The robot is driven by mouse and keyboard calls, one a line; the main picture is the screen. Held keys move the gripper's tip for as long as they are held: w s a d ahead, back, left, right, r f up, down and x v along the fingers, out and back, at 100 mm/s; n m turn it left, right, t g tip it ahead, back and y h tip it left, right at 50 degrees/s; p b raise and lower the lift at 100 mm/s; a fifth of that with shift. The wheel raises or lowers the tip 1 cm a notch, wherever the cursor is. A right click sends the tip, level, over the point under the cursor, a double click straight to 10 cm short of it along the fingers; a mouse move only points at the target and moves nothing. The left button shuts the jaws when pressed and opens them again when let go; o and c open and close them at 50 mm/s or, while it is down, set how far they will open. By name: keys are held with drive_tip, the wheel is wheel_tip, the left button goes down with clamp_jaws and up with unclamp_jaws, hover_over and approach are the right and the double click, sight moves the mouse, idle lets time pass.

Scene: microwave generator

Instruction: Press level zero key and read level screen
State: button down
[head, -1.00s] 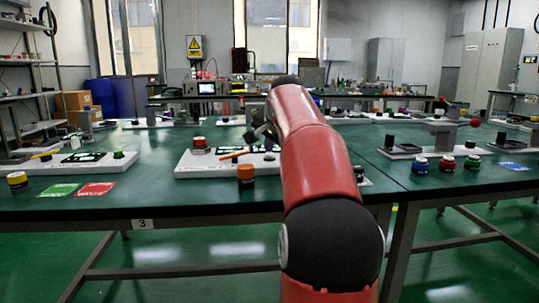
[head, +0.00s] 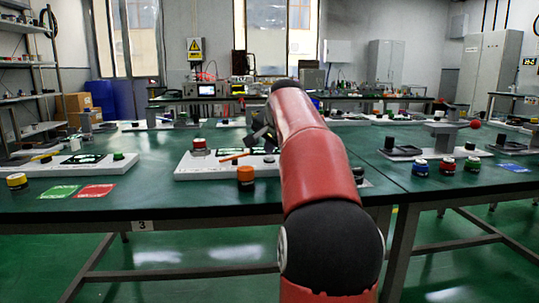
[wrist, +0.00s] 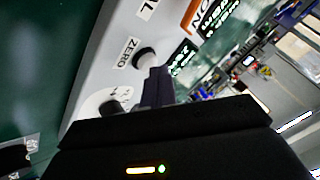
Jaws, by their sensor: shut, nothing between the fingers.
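A white instrument panel (head: 195,173) lies on the green table in the head view and fills the upper left of the wrist view (wrist: 95,75). In the wrist view, a round key (wrist: 144,57) sits beside the printed label ZERO (wrist: 127,52). My gripper (wrist: 157,76) is shut and empty. Its fingertips are right by this key and partly cover it; I cannot tell whether they touch it. A dark screen with lit green-white text (wrist: 183,56) is partly hidden behind the fingers; its reading is not legible. In the head view, my gripper (head: 263,136) is over the panel's right part.
A red-topped button (head: 199,146) stands at the panel's back left. An orange-topped jar (head: 245,176) stands just in front of it. Green (head: 59,192) and red (head: 96,190) cards lie at left. Blue, red and green jars (head: 447,165) stand at right.

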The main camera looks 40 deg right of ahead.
sight(270, 158)
drive_tip(key=shift+r+p, duration=0.6)
drive_tip(key=shift+r, duration=0.15)
wheel_tip(270, 158, up, 5)
drive_tip(key=p, duration=0.5)
drive_tip(key=shift+r, duration=0.1)
idle(0.5)
